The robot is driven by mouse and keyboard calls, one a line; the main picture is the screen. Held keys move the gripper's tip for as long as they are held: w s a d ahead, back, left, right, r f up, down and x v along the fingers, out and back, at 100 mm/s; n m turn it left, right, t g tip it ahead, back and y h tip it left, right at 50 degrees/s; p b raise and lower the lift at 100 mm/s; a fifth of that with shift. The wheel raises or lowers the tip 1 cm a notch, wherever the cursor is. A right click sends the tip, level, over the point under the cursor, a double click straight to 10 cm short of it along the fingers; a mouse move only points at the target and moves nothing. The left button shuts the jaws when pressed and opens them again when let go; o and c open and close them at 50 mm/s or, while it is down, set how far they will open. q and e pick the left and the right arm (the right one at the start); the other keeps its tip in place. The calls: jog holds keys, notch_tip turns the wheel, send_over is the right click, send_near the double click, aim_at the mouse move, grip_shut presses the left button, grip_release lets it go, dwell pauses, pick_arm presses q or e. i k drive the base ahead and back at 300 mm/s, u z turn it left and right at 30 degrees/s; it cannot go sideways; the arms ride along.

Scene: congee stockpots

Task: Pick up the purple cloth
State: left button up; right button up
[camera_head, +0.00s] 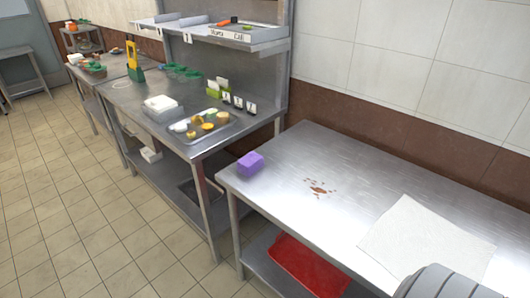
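The purple cloth (250,163) looks like a small, thick folded block. It lies on the near steel table (290,165), close to its left end and front edge. Neither of my grippers is in view, so I see nothing holding or touching the cloth.
A brown spill (318,187) lies right of the cloth, and a white sheet (425,240) farther right. A grey rounded shape cuts into the bottom right corner; I cannot tell what it is. A red item (308,268) is below. The left counter holds a food tray (222,134).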

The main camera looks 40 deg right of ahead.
aim_at(250, 163)
jog(key=z, duration=0.7)
jog(key=i, duration=0.75)
jog(key=z, duration=0.85)
